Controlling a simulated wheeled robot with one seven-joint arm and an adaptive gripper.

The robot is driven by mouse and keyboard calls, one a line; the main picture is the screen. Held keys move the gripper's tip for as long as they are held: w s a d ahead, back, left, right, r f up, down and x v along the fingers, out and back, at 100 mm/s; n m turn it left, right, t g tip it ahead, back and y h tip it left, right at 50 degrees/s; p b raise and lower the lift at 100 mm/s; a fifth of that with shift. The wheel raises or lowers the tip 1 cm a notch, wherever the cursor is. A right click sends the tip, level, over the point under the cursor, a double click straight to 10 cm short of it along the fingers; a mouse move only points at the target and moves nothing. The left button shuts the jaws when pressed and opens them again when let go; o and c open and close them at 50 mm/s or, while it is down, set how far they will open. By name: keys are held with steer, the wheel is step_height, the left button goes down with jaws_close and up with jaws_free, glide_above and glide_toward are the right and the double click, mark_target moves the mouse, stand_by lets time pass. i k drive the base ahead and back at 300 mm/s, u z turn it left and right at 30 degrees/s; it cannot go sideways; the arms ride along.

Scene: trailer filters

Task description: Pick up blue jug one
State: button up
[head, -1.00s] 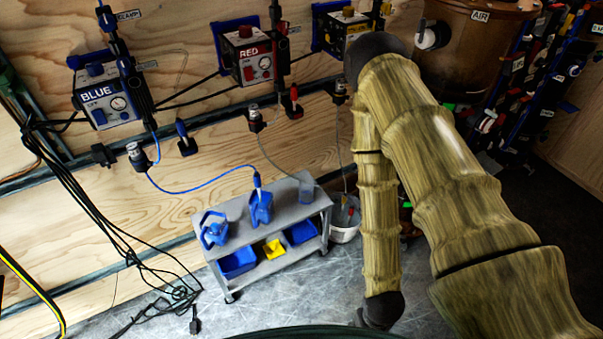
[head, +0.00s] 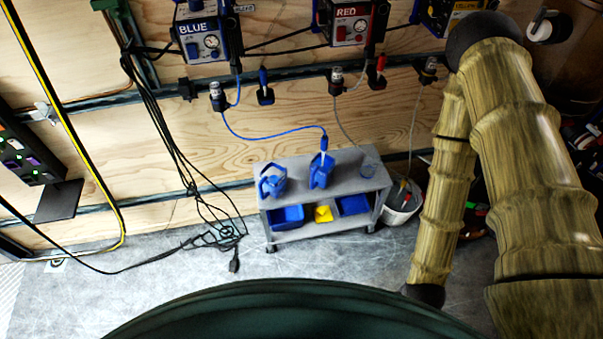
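Two blue jugs stand on top of a grey cart in the head view. The left blue jug (head: 272,182) has an open-looking handle shape and nothing attached. The right blue jug (head: 320,172) has the end of a blue hose (head: 270,137) at its top. I cannot read any label that tells which is jug one. The grey cart (head: 350,182) stands against the plywood wall. My arm comes down at the right of the picture, to the right of the cart. My gripper is not in view.
The cart's lower shelf holds blue bins (head: 287,216) and a yellow item (head: 323,213). A white bucket (head: 402,203) stands right of the cart. Black cables (head: 180,160) hang to the floor at left. The floor (head: 160,270) before the cart is mostly clear.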

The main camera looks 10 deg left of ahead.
mark_target(273, 183)
steer(key=z, duration=2.9)
steer(key=k, duration=0.7)
steer(key=u, duration=1.85)
